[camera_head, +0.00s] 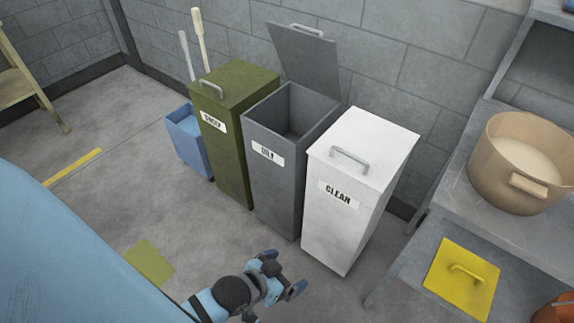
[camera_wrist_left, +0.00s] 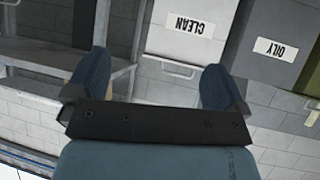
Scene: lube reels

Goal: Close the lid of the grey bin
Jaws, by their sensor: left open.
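The grey bin (camera_head: 270,185) stands between a green bin and a white bin in the head view. Its label reads OILY. Its lid (camera_head: 304,58) stands up and tilts back toward the wall, with a handle on its top edge, so the bin is open. My left gripper (camera_head: 282,277) is low in front of the white bin, open and empty, apart from the grey bin. In the left wrist view the picture is upside down; the two fingers (camera_wrist_left: 150,88) are spread, and the grey bin (camera_wrist_left: 272,60) shows at the right. My right gripper is not in view.
The white CLEAN bin (camera_head: 350,205) and green bin (camera_head: 232,140) flank the grey bin, lids shut. A blue bucket (camera_head: 188,140) stands at the left. A metal bench with a tan pot (camera_head: 505,180) and yellow lid (camera_head: 460,278) is at the right. Floor in front is mostly clear.

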